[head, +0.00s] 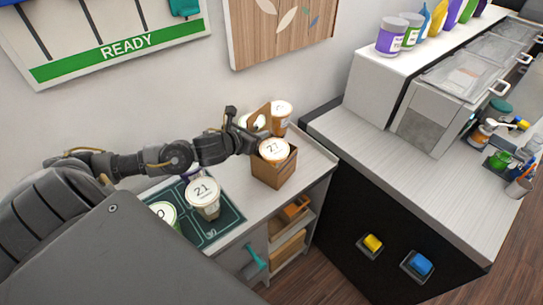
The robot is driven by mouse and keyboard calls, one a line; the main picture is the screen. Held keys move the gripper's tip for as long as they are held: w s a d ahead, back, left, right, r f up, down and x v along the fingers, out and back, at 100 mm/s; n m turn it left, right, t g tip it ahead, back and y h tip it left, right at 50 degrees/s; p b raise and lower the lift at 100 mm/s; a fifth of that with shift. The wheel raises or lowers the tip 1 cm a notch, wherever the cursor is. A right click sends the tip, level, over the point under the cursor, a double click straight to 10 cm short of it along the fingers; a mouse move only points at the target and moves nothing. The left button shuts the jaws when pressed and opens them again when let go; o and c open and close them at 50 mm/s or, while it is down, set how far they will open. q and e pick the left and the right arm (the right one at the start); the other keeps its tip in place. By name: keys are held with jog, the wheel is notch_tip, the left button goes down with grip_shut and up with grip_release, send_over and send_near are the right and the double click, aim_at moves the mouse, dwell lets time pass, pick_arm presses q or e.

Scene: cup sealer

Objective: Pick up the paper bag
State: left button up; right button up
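A small brown paper bag (273,172) stands upright on the light counter, with a white-lidded cup marked 27 (274,150) in its open top. My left gripper (246,126) is at the bag's back left corner, close to its upper edge. Its dark fingers look spread apart, with nothing clearly held between them. I cannot tell whether it touches the bag. A brown flap (262,114) shows just behind the gripper; whether it belongs to this bag is unclear. My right gripper is not in view.
Another lidded cup (280,112) stands close behind the bag. A cup marked 21 (203,196) and a green-rimmed cup (163,214) stand on a dark green mat (228,218) to the left. A taller black-fronted counter (375,205) bounds the right side.

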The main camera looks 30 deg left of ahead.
pick_arm(q)
jog(key=shift+s, duration=0.1)
grip_shut()
jog(key=shift+r, duration=0.15)
